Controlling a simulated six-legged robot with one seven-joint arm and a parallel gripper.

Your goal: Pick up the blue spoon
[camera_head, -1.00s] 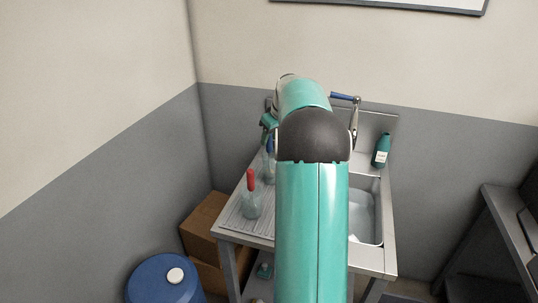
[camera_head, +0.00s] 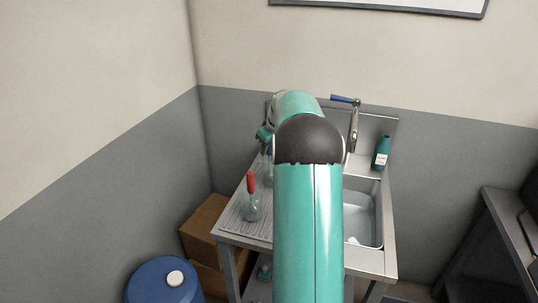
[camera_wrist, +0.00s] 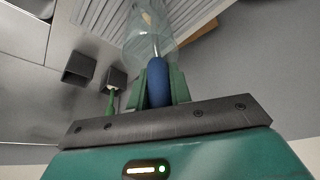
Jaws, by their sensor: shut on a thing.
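The blue spoon (camera_wrist: 160,84) is in the wrist view, its blue handle between the two green fingers of my gripper (camera_wrist: 158,76), which is shut on it. The spoon's metal shaft runs on into a clear glass vessel (camera_wrist: 143,33); its far end looks to be inside or behind the glass. In the head view my arm hides most of this spot. A bit of the green gripper (camera_head: 265,136) shows left of the arm, above part of a glass vessel (camera_head: 268,172).
A second glass vessel with a red-handled item (camera_head: 251,181) stands on the ribbed drainboard (camera_head: 237,221). The sink basin (camera_head: 362,217), a blue-levered tap (camera_head: 355,125) and a teal bottle (camera_head: 382,153) are on the right. A blue drum (camera_head: 150,281) stands front left.

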